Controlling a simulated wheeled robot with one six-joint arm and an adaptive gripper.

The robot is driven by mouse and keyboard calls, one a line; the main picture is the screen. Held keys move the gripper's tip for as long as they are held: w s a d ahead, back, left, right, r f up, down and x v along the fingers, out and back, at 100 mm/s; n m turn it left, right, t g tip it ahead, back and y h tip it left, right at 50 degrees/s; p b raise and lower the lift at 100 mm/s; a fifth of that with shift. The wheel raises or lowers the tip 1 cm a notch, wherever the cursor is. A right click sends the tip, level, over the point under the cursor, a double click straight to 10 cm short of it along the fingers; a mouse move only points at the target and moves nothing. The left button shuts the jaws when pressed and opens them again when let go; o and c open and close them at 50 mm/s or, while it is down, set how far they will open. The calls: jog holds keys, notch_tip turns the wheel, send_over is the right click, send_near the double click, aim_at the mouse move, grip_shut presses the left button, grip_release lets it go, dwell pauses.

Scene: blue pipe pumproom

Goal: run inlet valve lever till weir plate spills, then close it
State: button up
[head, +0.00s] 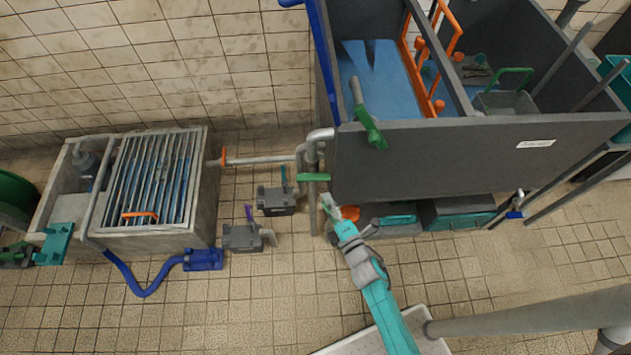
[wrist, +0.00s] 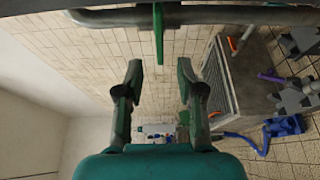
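A green lever (head: 314,177) sits on the grey vertical pipe at the left of the grey tank (head: 450,160). In the wrist view a green lever (wrist: 158,35) hangs from a grey pipe, beyond and between the fingertips, apart from them. My gripper (head: 330,203) is just below and right of the lever in the head view. The wrist view shows my gripper (wrist: 159,80) open and empty. Blue water (head: 375,75) lies in the tank's left part, beside an orange frame (head: 420,70). I cannot tell which part is the weir plate, or whether water spills.
Another green handle (head: 370,128) sticks out on the tank's front. A grated concrete pit (head: 205,200) stands at left, with grey pump-like boxes (head: 242,237) beside it. A blue hose (head: 145,290) lies on the floor. Teal-grey boxes (head: 458,213) sit under the tank.

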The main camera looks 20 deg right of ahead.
aim_at(313, 174)
jog(key=w, duration=0.8)
jog(key=shift+w+a, duration=0.3)
grip_shut()
